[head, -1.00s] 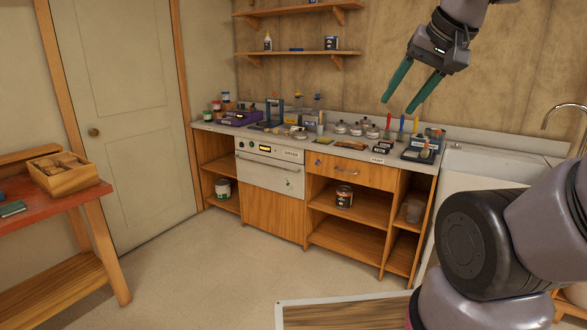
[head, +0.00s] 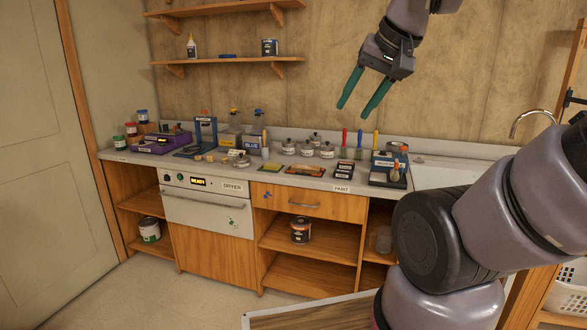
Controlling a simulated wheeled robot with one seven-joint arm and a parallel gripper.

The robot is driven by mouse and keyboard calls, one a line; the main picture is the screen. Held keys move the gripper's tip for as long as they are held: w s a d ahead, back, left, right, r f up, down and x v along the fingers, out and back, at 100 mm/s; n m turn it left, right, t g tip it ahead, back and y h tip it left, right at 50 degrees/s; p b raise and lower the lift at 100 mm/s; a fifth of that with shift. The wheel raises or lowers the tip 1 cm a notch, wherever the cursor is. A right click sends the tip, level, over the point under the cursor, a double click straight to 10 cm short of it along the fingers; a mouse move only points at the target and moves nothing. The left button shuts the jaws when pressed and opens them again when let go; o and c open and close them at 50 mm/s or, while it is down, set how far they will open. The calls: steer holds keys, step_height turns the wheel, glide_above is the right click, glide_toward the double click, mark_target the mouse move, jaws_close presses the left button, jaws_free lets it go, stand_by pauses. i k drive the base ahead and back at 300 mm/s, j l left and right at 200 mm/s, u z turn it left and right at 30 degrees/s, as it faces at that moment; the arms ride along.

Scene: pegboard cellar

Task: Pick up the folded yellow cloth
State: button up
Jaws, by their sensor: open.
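A small flat yellow piece (head: 271,168) lies on the counter (head: 225,176), near its front edge and above the drawer. It looks like the folded yellow cloth, but it is too small here to make out folds. My gripper (head: 353,112) has two green fingers, spread apart with nothing between them. It hangs in the air at the upper right of the picture, pointing down and left, well apart from the yellow piece.
Lidded metal pots (head: 308,149) stand behind the yellow piece. Upright coloured-handled tools (head: 359,145) and a dark tray (head: 389,170) stand to its right. A dryer (head: 208,208) is below left. A white sink (head: 440,174) is at right. Floor (head: 90,300) shows at lower left.

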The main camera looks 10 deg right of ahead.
mark_target(270, 166)
steer(key=i+j, duration=0.2)
steer(key=i, duration=0.5)
steer(key=i+j+u, duration=0.1)
steer(key=i, duration=0.6)
steer(key=i+j, duration=0.3)
steer(key=i, duration=0.4)
